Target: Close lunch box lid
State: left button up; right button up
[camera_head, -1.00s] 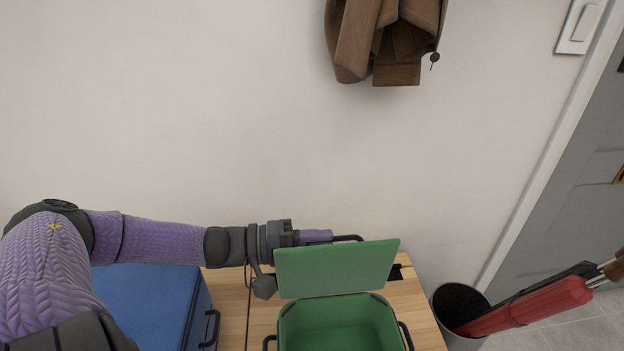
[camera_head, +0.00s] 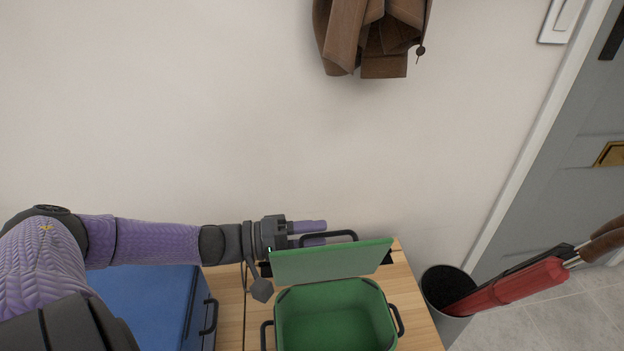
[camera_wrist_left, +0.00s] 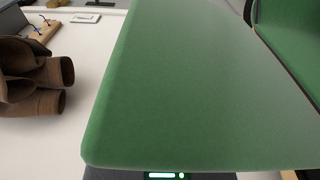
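The green lunch box (camera_head: 335,320) sits on the wooden top, and its inside shows in the head view. Its green lid (camera_head: 330,262) stands up steeply at the back edge, its inner face toward me. A black handle (camera_head: 345,234) shows behind the lid's top edge. My left gripper (camera_head: 326,233) is behind the lid, its two purple fingers spread with a gap between them; the lid partly hides the lower one, and I cannot tell if they touch it. In the left wrist view the lid (camera_wrist_left: 200,90) fills the middle. My right gripper is out of view.
A blue box (camera_head: 150,300) stands left of the lunch box, under my left arm. A bin (camera_head: 447,290) with a red umbrella (camera_head: 510,285) stands at the right. The wall is close behind. A brown garment (camera_head: 372,35) hangs above.

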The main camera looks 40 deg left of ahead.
pick_arm(q)
jog(key=p+v, duration=0.4)
jog(key=v, duration=0.6)
